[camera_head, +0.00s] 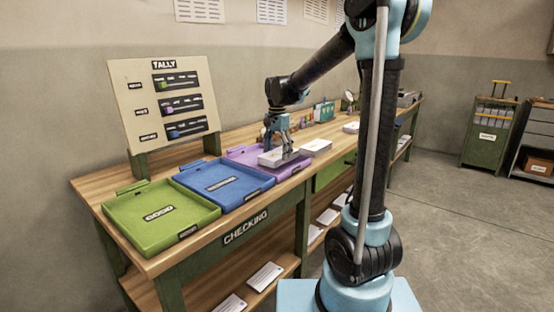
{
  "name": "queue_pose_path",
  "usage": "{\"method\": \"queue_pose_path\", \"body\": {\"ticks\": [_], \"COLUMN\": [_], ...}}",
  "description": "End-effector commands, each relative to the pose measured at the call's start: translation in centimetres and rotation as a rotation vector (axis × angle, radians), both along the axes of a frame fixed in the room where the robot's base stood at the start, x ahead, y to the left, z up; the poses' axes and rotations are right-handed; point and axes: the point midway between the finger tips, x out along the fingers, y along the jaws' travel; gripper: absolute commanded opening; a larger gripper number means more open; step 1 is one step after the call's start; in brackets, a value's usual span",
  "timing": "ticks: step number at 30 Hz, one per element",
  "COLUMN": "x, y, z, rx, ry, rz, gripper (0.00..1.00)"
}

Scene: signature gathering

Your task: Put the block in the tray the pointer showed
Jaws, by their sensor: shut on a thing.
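My gripper (279,146) is shut on a white block (272,160), at the front right part of the purple tray (246,151). I cannot tell whether the block touches the tray. The blue tray (205,190) lies left of the purple one, and the green tray (142,220), marked GOOD, is at the near left end. The blue and green trays look empty apart from their labels. A TALLY board (143,110) stands behind the trays with three dark strips, each bearing a coloured marker. No separate pointer is clear.
Another white block or paper stack (316,146) lies on the wooden bench (95,192) just right of the purple tray. Small items and a teal holder (323,112) stand farther back. White packets (265,276) lie on the lower shelf. A green cabinet (487,135) stands at the far right.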

Motion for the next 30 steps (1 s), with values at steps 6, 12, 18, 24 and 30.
{"method": "queue_pose_path", "body": {"ticks": [6, 12, 18, 24, 30], "x": [0.0, 0.0, 0.0, 0.0, 0.0], "y": [0.0, 0.0, 0.0, 0.0, 0.0], "z": [-2.4, -2.6, -2.8, -2.7, -2.7], "rx": [0.0, 0.0, 0.0, 0.0, 0.0], "ry": [0.0, 0.0, 0.0, 0.0, 0.0], "rz": [-0.001, 0.0, 0.0, 0.0, 0.0], "gripper": [0.39, 0.39, 0.75, 0.91, 0.91]}}
